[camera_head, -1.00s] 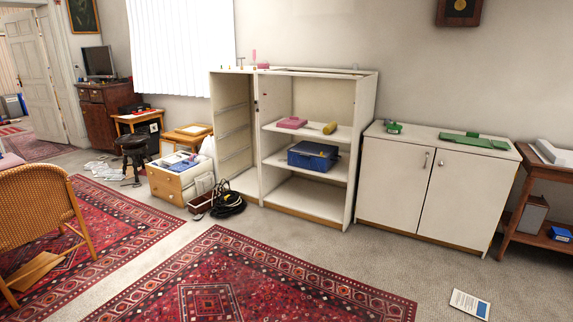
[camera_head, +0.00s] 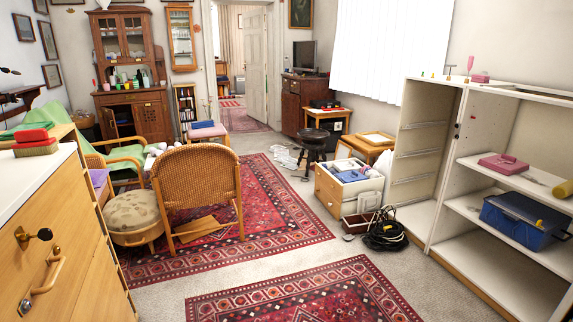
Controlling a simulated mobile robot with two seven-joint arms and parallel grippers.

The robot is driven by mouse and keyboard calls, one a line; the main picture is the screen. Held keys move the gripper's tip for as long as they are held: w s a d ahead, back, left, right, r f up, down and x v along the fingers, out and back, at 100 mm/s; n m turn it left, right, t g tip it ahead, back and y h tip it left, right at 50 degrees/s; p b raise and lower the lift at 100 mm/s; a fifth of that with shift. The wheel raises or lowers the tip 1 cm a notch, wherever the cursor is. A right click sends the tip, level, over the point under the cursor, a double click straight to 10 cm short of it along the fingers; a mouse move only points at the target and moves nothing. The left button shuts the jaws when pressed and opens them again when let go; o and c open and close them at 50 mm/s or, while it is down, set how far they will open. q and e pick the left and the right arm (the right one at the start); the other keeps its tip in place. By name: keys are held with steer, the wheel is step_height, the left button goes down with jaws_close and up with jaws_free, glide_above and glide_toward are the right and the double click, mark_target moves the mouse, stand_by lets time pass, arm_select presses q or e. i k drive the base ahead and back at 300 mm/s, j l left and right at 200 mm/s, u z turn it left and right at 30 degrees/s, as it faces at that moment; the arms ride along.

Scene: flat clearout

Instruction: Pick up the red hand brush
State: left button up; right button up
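A red object with a tan, bristle-like side (camera_head: 35,147) lies on top of the pale wooden cabinet at the left edge. It looks like the red hand brush, though it is small in view. A second red shape (camera_head: 30,134) sits right behind it; I cannot tell whether it is part of the same thing. Neither of my grippers is in view.
The pale cabinet (camera_head: 70,250) with knob and handle fills the left foreground. A wicker chair (camera_head: 197,185) and round stool (camera_head: 134,212) stand beyond it. Black cable (camera_head: 385,235) lies by the open white shelf unit (camera_head: 425,130). The patterned rug (camera_head: 300,295) ahead is clear.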

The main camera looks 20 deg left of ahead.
mark_target(37, 142)
steer(key=i+j+u, duration=0.2)
steer(key=i+u, duration=0.95)
steer(key=i, duration=0.2)
steer(key=i+z, duration=0.1)
steer(key=i, duration=1.35)
steer(key=i+u, duration=0.1)
steer(key=u, duration=0.85)
steer(key=i+l+u, duration=0.1)
steer(key=u, duration=0.4)
